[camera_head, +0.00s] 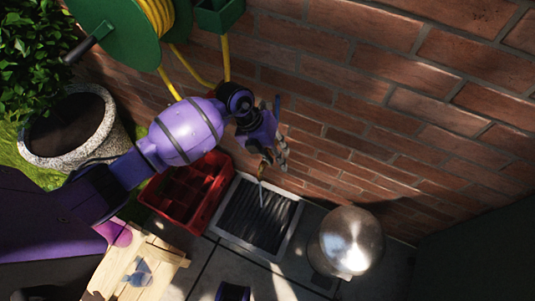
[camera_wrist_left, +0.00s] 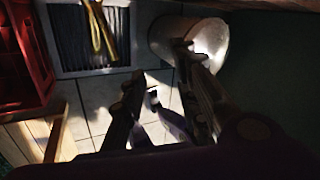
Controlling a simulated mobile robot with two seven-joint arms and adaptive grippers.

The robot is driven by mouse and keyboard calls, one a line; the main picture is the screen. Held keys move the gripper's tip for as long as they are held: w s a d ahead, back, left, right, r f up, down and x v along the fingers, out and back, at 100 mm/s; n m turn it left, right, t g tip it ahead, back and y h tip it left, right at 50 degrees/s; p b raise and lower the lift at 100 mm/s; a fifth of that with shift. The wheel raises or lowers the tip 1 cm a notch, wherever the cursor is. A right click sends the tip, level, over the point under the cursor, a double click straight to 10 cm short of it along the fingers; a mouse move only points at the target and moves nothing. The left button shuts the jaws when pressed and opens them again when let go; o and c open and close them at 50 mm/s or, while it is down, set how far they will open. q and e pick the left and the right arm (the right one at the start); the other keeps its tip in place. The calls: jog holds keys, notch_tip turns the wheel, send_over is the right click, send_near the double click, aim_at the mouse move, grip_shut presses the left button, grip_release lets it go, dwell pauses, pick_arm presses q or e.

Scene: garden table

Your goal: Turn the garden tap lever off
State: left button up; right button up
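The brass tap (camera_head: 262,170) shows in the head view as a small spout below my left gripper, above the drain, with a pale thin streak below it. In the left wrist view a yellowish part, seemingly the tap (camera_wrist_left: 97,35), hangs over the drain grate. The lever cannot be made out clearly. My left gripper (camera_head: 279,152) is close to the wall beside the tap. A purple part of mine shows at the bottom edge of the head view, but no right fingertips are clear.
The drain grate (camera_head: 240,232) lies below the tap. A red crate (camera_head: 160,205) is to its left and a shiny metal bucket (camera_head: 347,242) to its right. A green hose reel (camera_head: 118,35), stone planter (camera_head: 100,143) and wooden bench (camera_head: 112,270) are further left. The brick wall (camera_head: 400,120) stands behind.

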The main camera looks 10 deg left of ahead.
pick_arm(q)
jog(key=w+a+y, duration=0.3)
jog(key=w+a, duration=0.1)
jog(key=a, duration=0.1)
jog(key=f, duration=0.2)
jog(key=f+b, duration=0.1)
jog(key=f, duration=0.1)
jog(key=d+f, duration=0.1)
jog(key=f, duration=0.1)
jog(key=shift+w, duration=0.1)
jog(key=shift+d+f, duration=0.15)
jog(key=shift+f, duration=0.35)
grip_shut()
